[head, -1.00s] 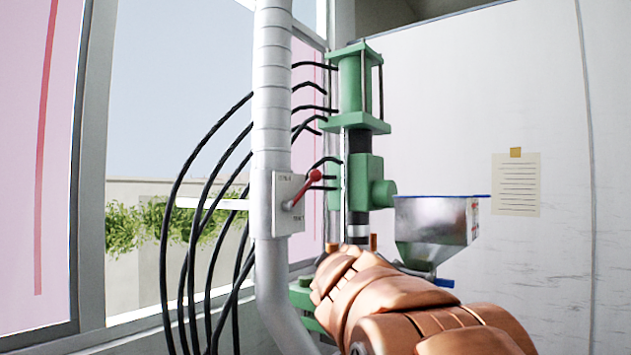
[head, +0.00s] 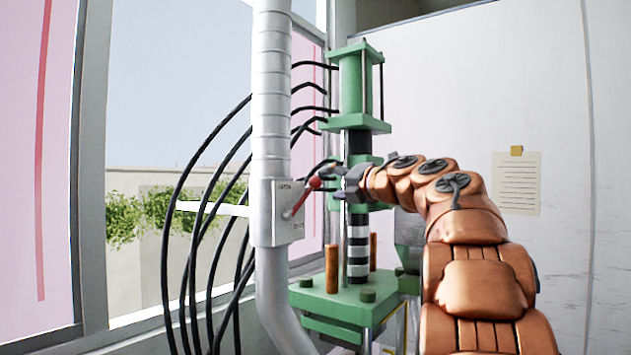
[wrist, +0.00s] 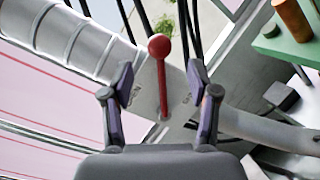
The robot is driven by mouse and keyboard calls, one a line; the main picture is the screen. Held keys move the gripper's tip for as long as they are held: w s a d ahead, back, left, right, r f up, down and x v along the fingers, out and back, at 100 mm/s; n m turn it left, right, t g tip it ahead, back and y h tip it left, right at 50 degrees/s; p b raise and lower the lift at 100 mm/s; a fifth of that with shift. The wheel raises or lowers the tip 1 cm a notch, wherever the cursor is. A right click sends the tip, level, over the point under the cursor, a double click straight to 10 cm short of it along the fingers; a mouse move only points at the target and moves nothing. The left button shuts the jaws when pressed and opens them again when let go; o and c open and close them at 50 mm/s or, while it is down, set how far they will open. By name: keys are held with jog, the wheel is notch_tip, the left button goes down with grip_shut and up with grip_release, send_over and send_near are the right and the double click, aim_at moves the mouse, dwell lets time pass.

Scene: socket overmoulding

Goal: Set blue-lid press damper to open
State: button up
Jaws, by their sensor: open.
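The damper lever, a red rod with a round red knob (head: 314,183), sits on a pale plate (head: 290,228) on the grey duct (head: 271,130). It slants up and to the right from its pivot. The plate has small lettering near its top and bottom, too small to read surely. In the wrist view the lever (wrist: 162,80) stands between my open gripper's (wrist: 162,88) two fingers, with a gap on each side and the knob beyond the tips. In the head view my gripper (head: 337,184) is right by the knob, coming from the right.
The green press (head: 350,300) with its column stands behind and below my gripper. Its metal hopper (head: 408,231) is mostly hidden by my arm. Black hoses (head: 186,230) curve down left of the duct, near the window. A paper note (head: 516,184) hangs on the wall.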

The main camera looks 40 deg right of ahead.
aim_at(319, 183)
jog(key=w+p, duration=0.2)
jog(key=w, duration=0.5)
jog(key=shift+w, duration=0.25)
grip_shut()
dwell(0.3)
